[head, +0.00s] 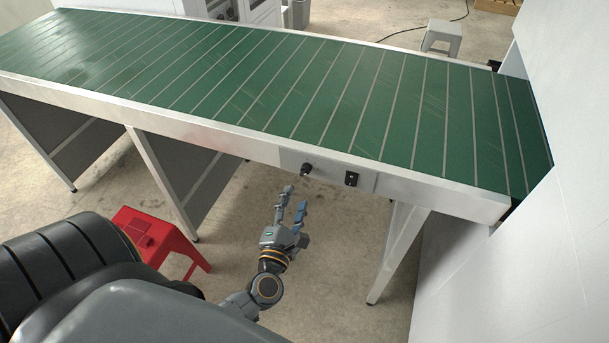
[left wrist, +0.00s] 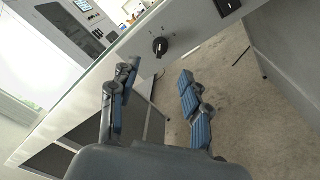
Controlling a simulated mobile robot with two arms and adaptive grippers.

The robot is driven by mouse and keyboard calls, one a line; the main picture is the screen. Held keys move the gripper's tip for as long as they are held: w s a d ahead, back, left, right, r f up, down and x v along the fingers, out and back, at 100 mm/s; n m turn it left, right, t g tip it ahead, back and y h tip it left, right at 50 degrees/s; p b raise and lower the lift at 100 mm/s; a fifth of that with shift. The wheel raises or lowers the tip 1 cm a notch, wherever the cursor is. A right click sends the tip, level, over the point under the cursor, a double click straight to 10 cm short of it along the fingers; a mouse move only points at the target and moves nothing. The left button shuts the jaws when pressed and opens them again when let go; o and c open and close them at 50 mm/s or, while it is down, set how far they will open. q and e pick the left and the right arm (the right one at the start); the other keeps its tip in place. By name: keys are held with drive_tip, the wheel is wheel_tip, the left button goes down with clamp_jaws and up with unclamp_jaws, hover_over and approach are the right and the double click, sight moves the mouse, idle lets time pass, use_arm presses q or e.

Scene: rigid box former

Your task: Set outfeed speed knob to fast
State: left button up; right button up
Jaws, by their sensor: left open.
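The outfeed speed knob (head: 306,169) is a small black dial on a grey panel on the conveyor's front side rail. In the left wrist view the knob (left wrist: 160,46) shows with small marks around it, beyond the fingertips; which setting it points to is too small to tell. My left gripper (head: 293,198) is open and empty, just below and in front of the knob, apart from it. In the left wrist view its two blue-padded fingers (left wrist: 158,75) are spread, with the knob above and between them. My right gripper is not in view.
A black switch (head: 351,179) sits right of the knob on the same panel. The green conveyor belt (head: 330,95) lies above. A red stool (head: 155,240) stands at lower left, a white wall (head: 565,100) at right. The floor below the panel is clear.

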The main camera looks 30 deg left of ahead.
sight(304, 175)
use_arm(q)
drive_tip(key=p+x, duration=0.1)
drive_tip(key=x, duration=0.6)
drive_tip(key=shift+w, duration=0.25)
drive_tip(key=shift+w+a, duration=0.1)
drive_tip(key=shift+w, duration=0.35)
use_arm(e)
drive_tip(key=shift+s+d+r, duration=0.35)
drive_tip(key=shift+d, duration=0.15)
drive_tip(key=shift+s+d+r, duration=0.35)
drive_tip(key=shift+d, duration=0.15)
use_arm(q)
clamp_jaws()
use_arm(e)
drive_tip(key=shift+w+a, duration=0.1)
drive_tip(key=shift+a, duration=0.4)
